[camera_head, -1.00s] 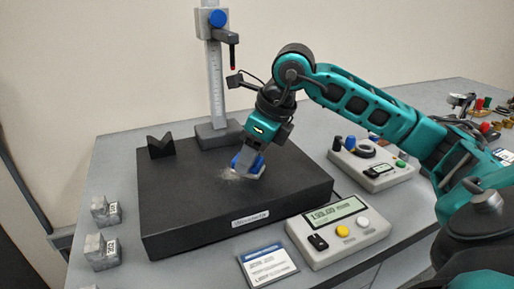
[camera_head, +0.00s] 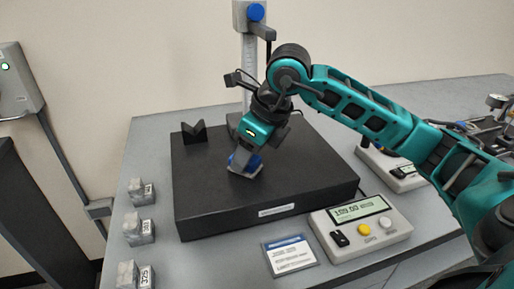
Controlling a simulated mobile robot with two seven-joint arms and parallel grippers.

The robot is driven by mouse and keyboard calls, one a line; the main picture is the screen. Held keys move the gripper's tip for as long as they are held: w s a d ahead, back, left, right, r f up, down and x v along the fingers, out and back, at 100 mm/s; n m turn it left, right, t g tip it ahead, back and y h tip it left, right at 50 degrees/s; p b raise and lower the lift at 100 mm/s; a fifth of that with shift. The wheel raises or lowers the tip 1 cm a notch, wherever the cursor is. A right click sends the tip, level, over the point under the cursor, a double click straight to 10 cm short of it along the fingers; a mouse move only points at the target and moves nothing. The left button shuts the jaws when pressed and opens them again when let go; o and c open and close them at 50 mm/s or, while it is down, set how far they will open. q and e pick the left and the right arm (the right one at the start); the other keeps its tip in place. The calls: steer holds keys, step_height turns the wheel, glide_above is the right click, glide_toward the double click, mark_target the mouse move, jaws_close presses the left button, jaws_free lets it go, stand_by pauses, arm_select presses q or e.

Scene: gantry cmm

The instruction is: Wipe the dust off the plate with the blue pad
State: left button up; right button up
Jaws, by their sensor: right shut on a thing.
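The black plate (camera_head: 306,184) is a thick dark slab lying on the grey table. My right gripper (camera_head: 243,154) points down over the left-middle part of the plate. It is shut on the blue pad (camera_head: 245,165), whose pale underside is at the plate's top; contact looks likely but is hard to confirm at this size. The gripper and pad hide a small part of the surface. No pale dust shows on the visible part of the plate. My left gripper is not in view.
A black V-block (camera_head: 194,134) sits on the plate's back left corner, near the pad. A height-gauge column (camera_head: 249,75) stands behind. A display box (camera_head: 361,225) and a card (camera_head: 290,255) lie in front. Labelled metal blocks (camera_head: 139,229) line the left of the table (camera_head: 150,165).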

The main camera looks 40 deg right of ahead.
mark_target(290, 159)
steer(key=shift+f+b, duration=0.2)
steer(key=shift+b, duration=0.15)
steer(key=shift+s+d+f+b, duration=0.2)
steer(key=shift+d+b, duration=0.15)
steer(key=shift+d, duration=0.25)
steer(key=shift+s+d+f+b, duration=0.1)
steer(key=shift+s+d+b, duration=0.1)
steer(key=shift+d+b, duration=0.25)
steer(key=shift+s+d+b, duration=0.3)
steer(key=shift+d+b, duration=0.15)
steer(key=shift+d, duration=0.5)
steer(key=shift+s+d+b, duration=0.3)
steer(key=shift+d+b, duration=0.15)
steer(key=shift+d, duration=0.45)
steer(key=shift+c, duration=0.4)
steer(key=shift+s+d+r, duration=0.1)
steer(key=shift+s+d, duration=0.1)
steer(key=shift+d, duration=0.3)
steer(key=shift+s+d+b, duration=0.15)
steer(key=shift+d+b, duration=0.4)
steer(key=shift+d, duration=0.05)
steer(key=shift+s+d+b, duration=0.15)
steer(key=shift+d+b, duration=0.35)
steer(key=shift+d, duration=0.1)
steer(key=shift+s+d+r, duration=0.1)
steer(key=shift+s+d, duration=0.05)
steer(key=shift+d, duration=0.3)
steer(key=shift+r, duration=0.1)
